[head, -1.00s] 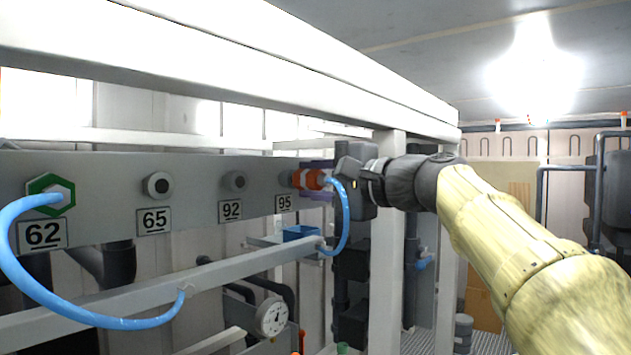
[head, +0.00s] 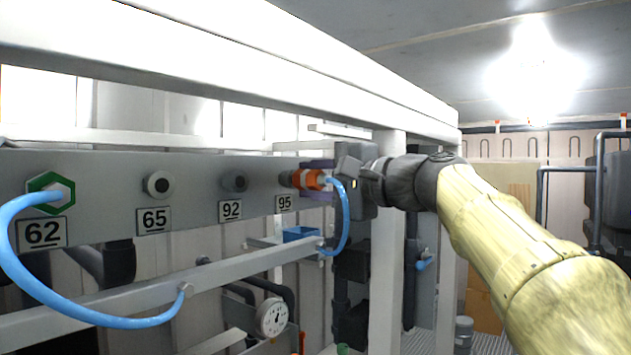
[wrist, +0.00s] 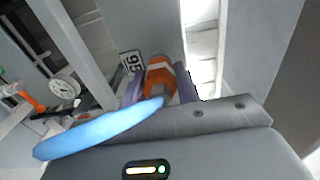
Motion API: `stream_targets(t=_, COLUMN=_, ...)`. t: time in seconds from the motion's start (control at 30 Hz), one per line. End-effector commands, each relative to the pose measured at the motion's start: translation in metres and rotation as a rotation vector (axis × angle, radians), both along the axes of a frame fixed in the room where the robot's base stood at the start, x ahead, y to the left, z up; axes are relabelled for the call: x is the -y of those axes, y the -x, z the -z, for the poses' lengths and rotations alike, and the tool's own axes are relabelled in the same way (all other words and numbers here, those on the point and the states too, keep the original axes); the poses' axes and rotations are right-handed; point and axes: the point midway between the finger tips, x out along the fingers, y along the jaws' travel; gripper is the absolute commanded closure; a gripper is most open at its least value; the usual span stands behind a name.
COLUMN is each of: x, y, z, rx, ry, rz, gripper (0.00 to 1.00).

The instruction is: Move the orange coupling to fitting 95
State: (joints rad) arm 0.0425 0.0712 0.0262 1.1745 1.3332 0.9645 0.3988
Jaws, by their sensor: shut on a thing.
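The orange coupling (head: 308,179) with its blue hose (head: 346,215) is at fitting 95, above the "95" label (head: 284,203). It lines up with the fitting's dark end (head: 287,179) and appears to meet it; I cannot tell whether it is fully seated. My gripper (head: 326,178) is shut on the coupling. In the wrist view the orange coupling (wrist: 160,76) sits between the purple fingers of my gripper (wrist: 158,90), with the blue hose (wrist: 100,130) bending away to the left. The "95" label (wrist: 131,63) shows beside it.
The grey panel (head: 110,175) also bears a green hex coupling (head: 51,194) with a blue hose at 62, and bare fittings 65 (head: 159,185) and 92 (head: 235,183). A white post (head: 389,260) stands behind my wrist. A lower rail (head: 140,292) and gauge (head: 272,317) sit below.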

Motion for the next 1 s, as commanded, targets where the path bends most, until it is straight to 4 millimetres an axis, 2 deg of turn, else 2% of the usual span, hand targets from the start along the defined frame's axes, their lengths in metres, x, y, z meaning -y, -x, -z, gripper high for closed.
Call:
stream_targets(t=0.77, x=-0.0084, y=-0.0069, z=-0.0001, rx=0.000, ry=0.000, rz=0.000, gripper=1.00)
stream_targets(t=0.8, x=-0.0087, y=-0.0072, z=0.0000, rx=0.000, ry=0.000, rz=0.000, gripper=0.66)
stream_targets(t=0.9, x=-0.0086, y=-0.0071, z=0.0001, rx=0.000, ry=0.000, rz=0.000, gripper=0.46)
stream_targets(t=0.93, x=-0.0086, y=-0.0069, z=0.0001, rx=0.000, ry=0.000, rz=0.000, gripper=0.43)
stream_targets(t=1.0, x=-0.0086, y=-0.0069, z=0.0001, rx=0.000, ry=0.000, rz=0.000, gripper=0.43)
